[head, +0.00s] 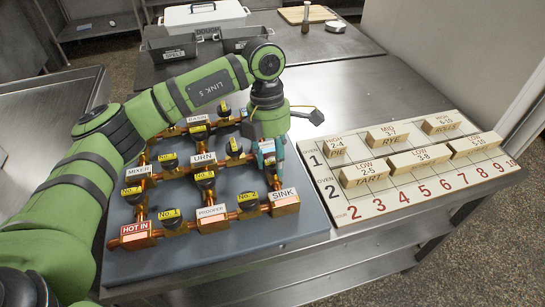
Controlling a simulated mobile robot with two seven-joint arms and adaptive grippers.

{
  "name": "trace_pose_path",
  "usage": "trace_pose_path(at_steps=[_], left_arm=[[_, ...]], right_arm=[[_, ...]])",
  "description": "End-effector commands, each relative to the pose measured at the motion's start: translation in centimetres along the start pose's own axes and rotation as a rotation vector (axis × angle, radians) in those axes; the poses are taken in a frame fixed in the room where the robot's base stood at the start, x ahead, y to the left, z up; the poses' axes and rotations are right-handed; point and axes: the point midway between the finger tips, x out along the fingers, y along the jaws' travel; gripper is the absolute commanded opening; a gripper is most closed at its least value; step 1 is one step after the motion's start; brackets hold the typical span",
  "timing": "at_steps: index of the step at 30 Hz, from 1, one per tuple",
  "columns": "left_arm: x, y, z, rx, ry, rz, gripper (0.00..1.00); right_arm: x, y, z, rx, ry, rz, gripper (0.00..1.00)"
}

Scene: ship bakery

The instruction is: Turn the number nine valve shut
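A dark board (225,262) carries a grid of copper pipes with several black-knobbed valves under yellow number tags. One valve (248,200) is near the SINK block (284,201), and another valve (235,146) is right of the URN block. My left gripper (272,176) points down over the right side of the pipes, above the SINK block. It hides the pipe behind it. I cannot tell whether its fingers are apart or touch a knob. My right gripper is out of view.
A numbered white board (335,212) with wooden blocks (365,173) lies right of the valve board. A white box (204,16), grey bins (173,48) and a cutting board (305,15) are at the back.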

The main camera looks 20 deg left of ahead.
Motion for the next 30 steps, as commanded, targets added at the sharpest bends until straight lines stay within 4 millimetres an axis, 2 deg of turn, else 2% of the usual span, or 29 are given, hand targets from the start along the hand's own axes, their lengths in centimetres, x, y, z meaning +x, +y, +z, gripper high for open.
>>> trace_pose_path(at_steps=[11, 14, 17, 27, 30], left_arm=[[-0.1, 0.0, 0.0, -0.001, 0.002, -0.001, 0.63], [-0.7, 0.0, 0.0, -0.001, 0.001, 0.0, 0.63], [-2.2, 0.0, 0.1, 0.0, -0.001, 0.001, 0.63], [-9.3, -0.1, 0.2, 0.0, -0.001, 0.002, 0.63], [-10.7, -0.1, 0.2, 0.001, -0.001, 0.001, 0.63]], right_arm=[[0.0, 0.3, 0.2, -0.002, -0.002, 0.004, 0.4], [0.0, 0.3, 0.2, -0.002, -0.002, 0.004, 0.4], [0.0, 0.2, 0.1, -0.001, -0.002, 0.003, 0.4], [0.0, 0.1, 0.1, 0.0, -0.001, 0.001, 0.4], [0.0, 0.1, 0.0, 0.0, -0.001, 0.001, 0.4]])
